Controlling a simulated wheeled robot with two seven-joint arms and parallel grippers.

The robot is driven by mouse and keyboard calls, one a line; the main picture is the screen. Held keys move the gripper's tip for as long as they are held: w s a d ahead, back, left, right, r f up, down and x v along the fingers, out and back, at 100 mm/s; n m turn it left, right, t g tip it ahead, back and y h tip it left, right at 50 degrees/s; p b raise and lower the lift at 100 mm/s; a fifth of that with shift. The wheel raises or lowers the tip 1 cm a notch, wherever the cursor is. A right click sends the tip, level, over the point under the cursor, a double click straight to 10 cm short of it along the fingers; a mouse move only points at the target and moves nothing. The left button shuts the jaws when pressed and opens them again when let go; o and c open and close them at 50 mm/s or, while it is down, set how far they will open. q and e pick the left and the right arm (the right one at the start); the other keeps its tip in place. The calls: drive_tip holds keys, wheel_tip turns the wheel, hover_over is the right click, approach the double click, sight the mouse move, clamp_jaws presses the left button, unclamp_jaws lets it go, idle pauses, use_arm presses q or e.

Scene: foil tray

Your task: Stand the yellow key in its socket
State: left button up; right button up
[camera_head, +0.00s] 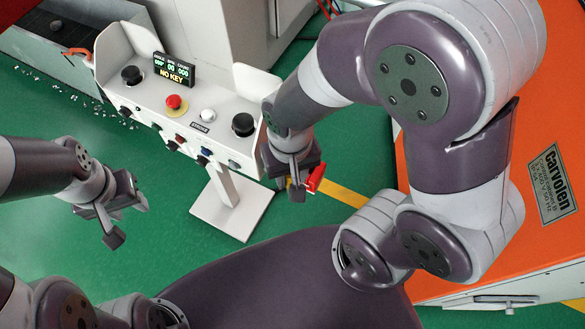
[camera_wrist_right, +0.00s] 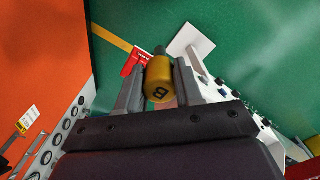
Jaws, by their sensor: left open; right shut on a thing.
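The yellow key (camera_wrist_right: 158,82) shows in the right wrist view as a yellow cylinder marked "B" with a dark end. My right gripper (camera_wrist_right: 157,74) is shut on it, one finger on each side. A red tag (camera_wrist_right: 136,60) hangs beside it; the tag also shows in the head view (camera_head: 316,177). In the head view my right gripper (camera_head: 297,180) is in the air just right of the white control console (camera_head: 222,108), and mostly hides the key. The socket cannot be told apart among the console's front fittings. My left gripper (camera_head: 127,221) is open and empty, left of the console's foot.
The console carries a display (camera_head: 174,70) reading "NO KEY", a red button (camera_head: 173,102), black knobs and raised side walls. Its base plate (camera_head: 232,208) stands on the green floor. An orange cabinet (camera_head: 470,225) is at the right.

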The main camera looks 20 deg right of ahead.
drive_tip(key=shift+r+p, duration=1.6)
drive_tip(key=shift+r, duration=0.2)
drive_tip(key=shift+d, duration=0.1)
